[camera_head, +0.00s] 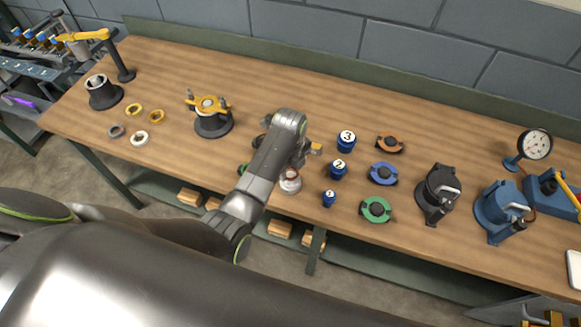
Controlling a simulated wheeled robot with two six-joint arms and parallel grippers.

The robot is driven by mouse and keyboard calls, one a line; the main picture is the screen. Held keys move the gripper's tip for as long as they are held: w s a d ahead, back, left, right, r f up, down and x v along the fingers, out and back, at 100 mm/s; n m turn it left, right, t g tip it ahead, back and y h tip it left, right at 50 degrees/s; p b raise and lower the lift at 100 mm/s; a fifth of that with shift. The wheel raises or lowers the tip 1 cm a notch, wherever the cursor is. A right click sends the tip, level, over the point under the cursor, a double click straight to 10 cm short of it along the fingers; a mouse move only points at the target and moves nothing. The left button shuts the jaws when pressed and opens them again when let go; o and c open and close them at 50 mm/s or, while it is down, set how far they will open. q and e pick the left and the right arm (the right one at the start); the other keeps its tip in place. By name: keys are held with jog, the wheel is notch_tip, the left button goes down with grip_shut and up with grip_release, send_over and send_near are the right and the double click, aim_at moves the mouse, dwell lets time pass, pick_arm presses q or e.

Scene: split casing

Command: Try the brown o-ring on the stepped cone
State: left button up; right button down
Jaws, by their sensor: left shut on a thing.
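My left gripper (298,160) is low over the front middle of the workbench, seen from behind its own wrist. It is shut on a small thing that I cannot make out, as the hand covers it. A pale, round piece with a reddish band (290,182) stands just below the fingers. It may be the stepped cone; its shape is partly covered, and I cannot tell whether the gripper touches it. I cannot pick out the brown o-ring for sure. My right gripper is not in view.
Loose yellow rings (135,109), a grey ring (116,131) and a white ring (140,138) lie at the left. A black housing (437,194) is further right. The bench's back is mostly clear.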

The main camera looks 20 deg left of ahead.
aim_at(290, 175)
pick_arm(q)
jog(key=shift+f+b, duration=0.35)
jog(key=shift+f, duration=0.4)
jog(key=o, duration=1)
jog(key=shift+r, duration=0.1)
jog(key=shift+r+p, duration=0.35)
jog(key=shift+r, duration=4.05)
